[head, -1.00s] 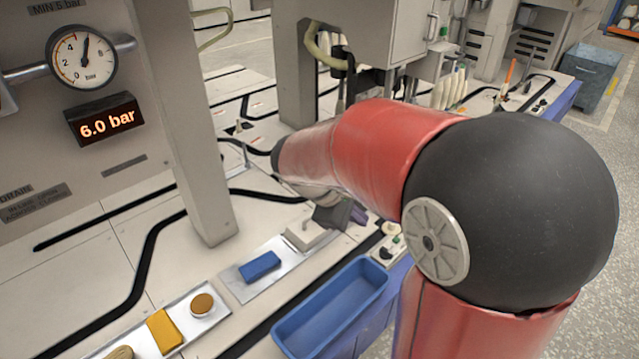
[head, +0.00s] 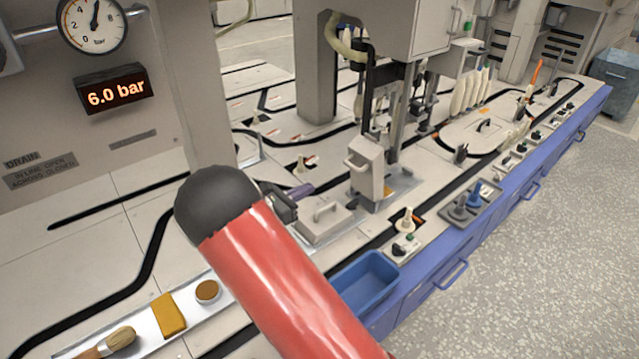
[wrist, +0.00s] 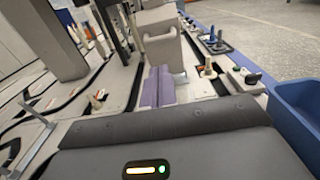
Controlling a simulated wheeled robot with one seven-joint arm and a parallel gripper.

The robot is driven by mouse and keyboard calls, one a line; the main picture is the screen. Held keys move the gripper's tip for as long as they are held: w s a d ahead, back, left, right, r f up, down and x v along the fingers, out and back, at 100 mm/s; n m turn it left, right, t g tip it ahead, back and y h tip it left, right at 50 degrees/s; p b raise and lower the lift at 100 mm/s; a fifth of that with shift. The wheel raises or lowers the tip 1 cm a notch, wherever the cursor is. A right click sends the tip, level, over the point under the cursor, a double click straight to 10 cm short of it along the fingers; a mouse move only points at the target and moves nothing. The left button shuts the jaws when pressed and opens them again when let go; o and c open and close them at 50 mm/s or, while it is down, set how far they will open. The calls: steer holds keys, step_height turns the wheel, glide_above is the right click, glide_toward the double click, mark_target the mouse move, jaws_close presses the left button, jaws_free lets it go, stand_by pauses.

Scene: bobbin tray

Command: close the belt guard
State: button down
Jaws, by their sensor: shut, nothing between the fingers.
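A pale grey box-like cover with a bar handle (head: 367,168) stands upright on a plate below the machine head. I take it for the belt guard; its hinge does not show clearly. It also shows in the wrist view (wrist: 158,42), straight beyond my fingers. My gripper (head: 302,192) is shut and empty, left of this cover and apart from it. Its purple fingers (wrist: 158,86) lie together in the wrist view and point toward the cover. My arm hides part of the bench.
A blue bin (head: 368,284) hangs at the bench front. Control knobs (head: 405,246) and a tray with blue and grey pieces (head: 470,204) lie to the right. A grey post (head: 203,85) rises at left. A yellow block (head: 169,315) and brush (head: 118,340) lie front left.

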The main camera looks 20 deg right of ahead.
steer(key=b, duration=0.1)
glide_toward(361, 173)
steer(key=w+d, duration=0.4)
steer(key=w, duration=0.1)
steer(key=shift+w+d+f, duration=0.15)
steer(key=shift+w+d, duration=0.05)
steer(key=shift+w, duration=0.2)
